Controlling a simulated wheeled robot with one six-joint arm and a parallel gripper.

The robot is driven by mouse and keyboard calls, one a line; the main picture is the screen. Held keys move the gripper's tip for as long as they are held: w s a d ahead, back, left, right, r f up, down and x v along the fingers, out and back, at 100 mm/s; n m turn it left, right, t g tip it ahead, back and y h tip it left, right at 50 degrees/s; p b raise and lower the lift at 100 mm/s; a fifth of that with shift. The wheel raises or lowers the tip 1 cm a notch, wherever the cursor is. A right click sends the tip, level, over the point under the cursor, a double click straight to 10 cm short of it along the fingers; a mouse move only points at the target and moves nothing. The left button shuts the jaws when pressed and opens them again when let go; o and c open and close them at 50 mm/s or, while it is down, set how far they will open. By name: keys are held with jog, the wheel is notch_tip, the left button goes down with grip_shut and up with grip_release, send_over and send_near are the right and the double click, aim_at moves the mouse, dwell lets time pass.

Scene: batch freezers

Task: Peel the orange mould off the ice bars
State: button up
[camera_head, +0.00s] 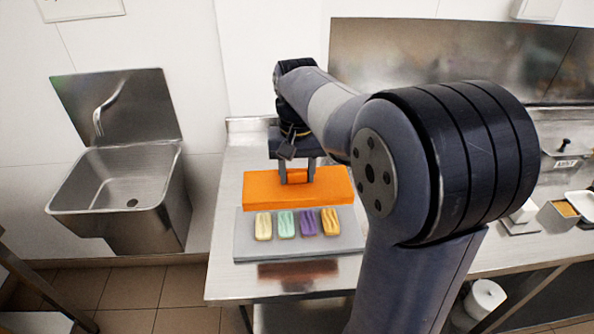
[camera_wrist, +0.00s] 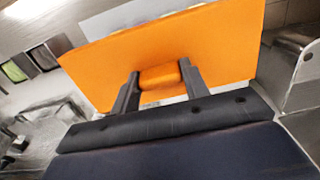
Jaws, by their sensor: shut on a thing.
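The orange mould (camera_head: 262,190) is a flat orange block held above the steel table, behind the ice bars in the head view. My gripper (camera_head: 297,175) is shut on a raised grip of the mould; in the wrist view my two fingers (camera_wrist: 158,82) close on this orange grip and the mould (camera_wrist: 185,45) appears tilted. Several ice bars lie in a row on a grey board: a cream one (camera_head: 264,226), a mint green one (camera_head: 286,224), a purple one (camera_head: 308,222) and an orange-yellow one (camera_head: 330,221). The bars are uncovered and apart from each other.
The grey board (camera_head: 245,249) lies on the steel table (camera_head: 229,281) near its front edge. A steel sink (camera_head: 120,185) stands at the left. Small containers (camera_head: 558,217) stand on the counter at the right. My arm hides much of the table's right part.

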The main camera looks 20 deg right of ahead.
jog(key=shift+r+p, duration=0.45)
jog(key=shift+r, duration=0.15)
jog(key=shift+r, duration=0.1)
notch_tip(320, 180, up, 5)
jog(key=p, duration=0.4)
jog(key=shift+p, duration=0.35)
jog(key=shift+f, duration=0.2)
